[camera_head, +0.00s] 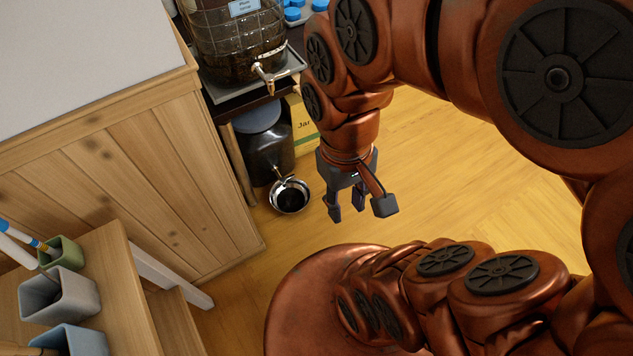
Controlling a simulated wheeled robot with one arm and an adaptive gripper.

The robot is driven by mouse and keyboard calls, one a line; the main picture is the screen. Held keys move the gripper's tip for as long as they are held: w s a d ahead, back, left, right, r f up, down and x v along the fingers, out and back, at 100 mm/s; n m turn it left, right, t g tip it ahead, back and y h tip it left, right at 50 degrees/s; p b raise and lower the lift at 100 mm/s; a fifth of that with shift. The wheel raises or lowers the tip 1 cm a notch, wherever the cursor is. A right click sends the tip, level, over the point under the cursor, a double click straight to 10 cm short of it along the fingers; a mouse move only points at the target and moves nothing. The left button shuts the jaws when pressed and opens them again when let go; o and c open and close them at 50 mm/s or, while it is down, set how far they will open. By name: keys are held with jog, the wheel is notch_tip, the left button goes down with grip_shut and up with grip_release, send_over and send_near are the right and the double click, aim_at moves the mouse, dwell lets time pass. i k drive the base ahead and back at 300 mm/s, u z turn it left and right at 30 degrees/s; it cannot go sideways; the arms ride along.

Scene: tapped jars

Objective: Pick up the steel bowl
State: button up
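The steel bowl (303,201) is small, round and shiny, with a dark inside. It sits low on the floor in front of a dark jar (264,150), below that jar's metal tap (281,174). My gripper (359,211) hangs to the right of the bowl, pointing down, with its dark fingers spread apart and nothing between them. The gripper is apart from the bowl in the picture. The difference in height between them is hard to tell from this one view.
A large glass jar (237,38) with a tap (263,78) stands on a shelf above. A yellow box (302,122) is behind the bowl. A wooden counter (130,160) is at left, with several small pots (60,297) on a lower unit. Wooden floor at right is clear.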

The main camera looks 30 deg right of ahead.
aim_at(293, 199)
jog(key=u, duration=4.15)
jog(key=k, duration=2.4)
jog(key=z, duration=0.05)
